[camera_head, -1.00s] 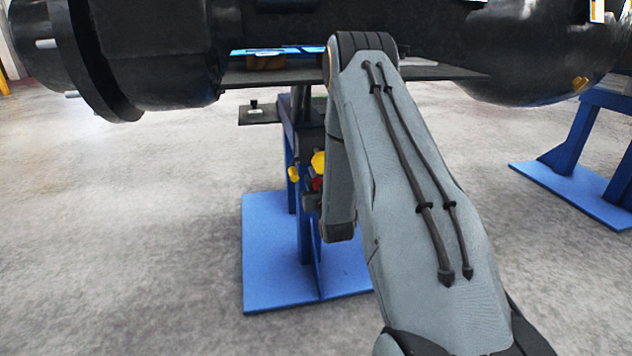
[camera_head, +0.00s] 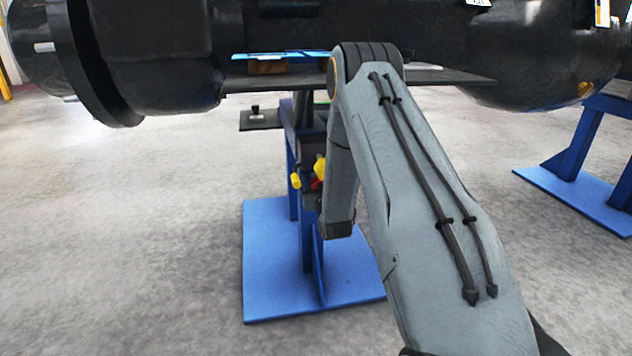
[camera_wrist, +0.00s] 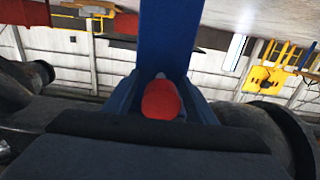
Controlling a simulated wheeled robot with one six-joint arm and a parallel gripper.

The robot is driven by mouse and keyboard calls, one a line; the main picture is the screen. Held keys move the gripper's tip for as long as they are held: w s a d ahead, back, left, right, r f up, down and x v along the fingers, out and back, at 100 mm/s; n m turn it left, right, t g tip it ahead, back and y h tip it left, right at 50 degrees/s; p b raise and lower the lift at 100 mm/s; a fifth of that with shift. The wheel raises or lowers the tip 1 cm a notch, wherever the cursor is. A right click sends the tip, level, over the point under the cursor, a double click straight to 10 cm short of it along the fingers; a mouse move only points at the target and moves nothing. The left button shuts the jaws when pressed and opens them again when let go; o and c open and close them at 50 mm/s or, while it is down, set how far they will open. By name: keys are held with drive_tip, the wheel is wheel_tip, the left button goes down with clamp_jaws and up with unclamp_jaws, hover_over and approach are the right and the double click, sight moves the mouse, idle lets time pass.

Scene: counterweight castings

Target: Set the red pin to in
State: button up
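The red pin (camera_wrist: 161,100) shows its rounded red head in the middle of the wrist view, in front of a blue post (camera_wrist: 168,35). In the head view a small patch of red (camera_head: 316,184) shows beside the stand's upright, partly covered. My gripper (camera_head: 309,177) is at the end of my arm, close to the red patch. Two small yellow pieces show there; I cannot tell whether they belong to the gripper. The fingers are not clear in either view, and contact with the pin cannot be made out. How far in the pin sits is hidden.
A blue stand with a flat base (camera_head: 272,285) stands below a large black casting (camera_head: 150,55). A dark flat plate (camera_head: 440,75) juts out under the casting, close to my arm. Another blue stand (camera_head: 575,195) is at the right. The grey floor at left is clear.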

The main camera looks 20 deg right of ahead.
drive_tip(key=s+a+p, duration=0.1)
drive_tip(key=s+p, duration=0.1)
drive_tip(key=s, duration=0.5)
drive_tip(key=shift+s+a, duration=0.3)
drive_tip(key=shift+s, duration=0.05)
